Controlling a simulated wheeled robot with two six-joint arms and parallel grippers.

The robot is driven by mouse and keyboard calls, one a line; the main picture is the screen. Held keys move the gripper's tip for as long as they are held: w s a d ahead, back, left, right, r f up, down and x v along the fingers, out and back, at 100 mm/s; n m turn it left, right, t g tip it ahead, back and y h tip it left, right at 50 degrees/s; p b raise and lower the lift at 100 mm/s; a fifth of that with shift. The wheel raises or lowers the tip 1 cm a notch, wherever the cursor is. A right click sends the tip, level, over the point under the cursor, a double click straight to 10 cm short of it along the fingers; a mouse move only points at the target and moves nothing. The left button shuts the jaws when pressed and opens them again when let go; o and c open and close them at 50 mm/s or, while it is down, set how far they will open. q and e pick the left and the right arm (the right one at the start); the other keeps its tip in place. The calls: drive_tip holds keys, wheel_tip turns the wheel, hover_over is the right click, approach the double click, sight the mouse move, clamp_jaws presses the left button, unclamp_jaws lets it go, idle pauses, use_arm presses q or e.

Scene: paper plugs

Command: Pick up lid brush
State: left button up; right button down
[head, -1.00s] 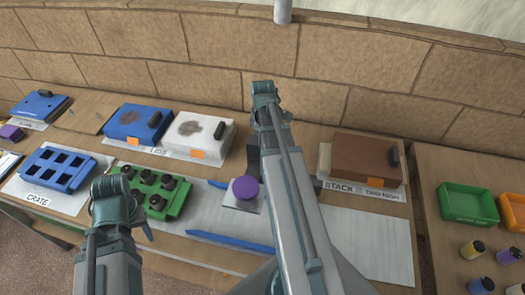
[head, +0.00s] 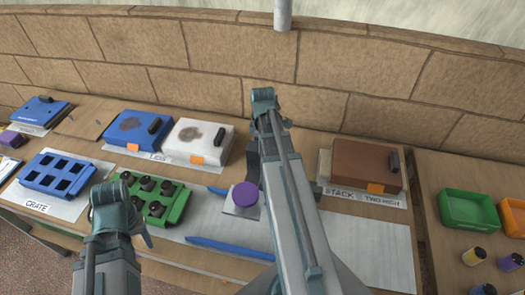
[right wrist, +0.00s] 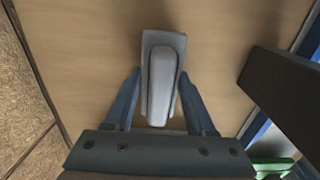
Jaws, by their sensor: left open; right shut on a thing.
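In the right wrist view, my right gripper (right wrist: 159,85) is shut on a pale grey tapered handle with a flat grey plate at its far end, which I take to be the lid brush (right wrist: 162,82). Bare wood shows beyond it. In the head view, my right arm hides the brush and most of that gripper. My left gripper (head: 146,238) is at the lower left, near the green holder, with its fingers barely visible. A blue lid (head: 125,120) and a white lid (head: 190,152), each with a dark smudge and a dark handle, lie side by side at the back.
A blue crate (head: 80,168) and a green holder (head: 182,208) with several dark plugs lie left of my right arm. A purple knob (head: 245,194) stands near it. A brown block (head: 350,160) stands on the right. A dark block (right wrist: 285,95) is close to my right gripper.

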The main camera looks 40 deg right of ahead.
use_arm(q)
drive_tip(key=shift+r, duration=0.15)
use_arm(e)
drive_tip(key=shift+r, duration=0.1)
wheel_tip(320, 180, up, 10)
drive_tip(key=p, duration=1)
use_arm(q)
wheel_tip(320, 180, up, 10)
